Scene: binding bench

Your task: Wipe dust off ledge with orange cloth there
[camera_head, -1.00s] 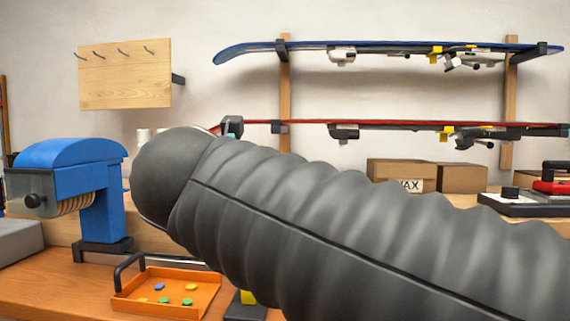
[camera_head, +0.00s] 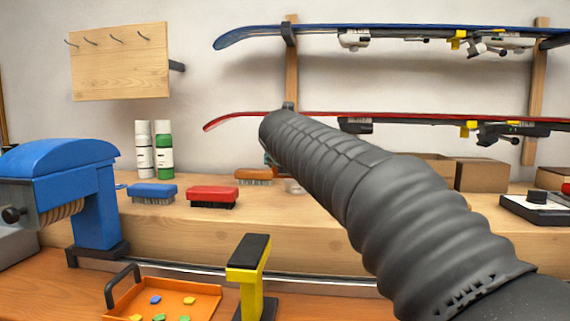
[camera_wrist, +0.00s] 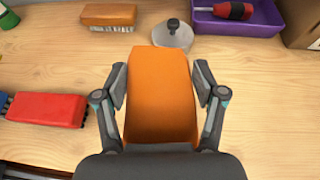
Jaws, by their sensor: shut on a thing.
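The orange cloth (camera_wrist: 160,95) is a smooth folded pad between the two fingers of my gripper (camera_wrist: 160,82) in the wrist view. The fingers are shut on it from left and right. The pale wooden ledge (camera_head: 330,233) runs along the wall behind the bench, and its top (camera_wrist: 265,105) lies under the cloth in the wrist view. I cannot tell whether the cloth touches it. No dust can be made out. In the head view my arm hides the gripper and cloth almost wholly.
Bare wood lies right of the cloth.

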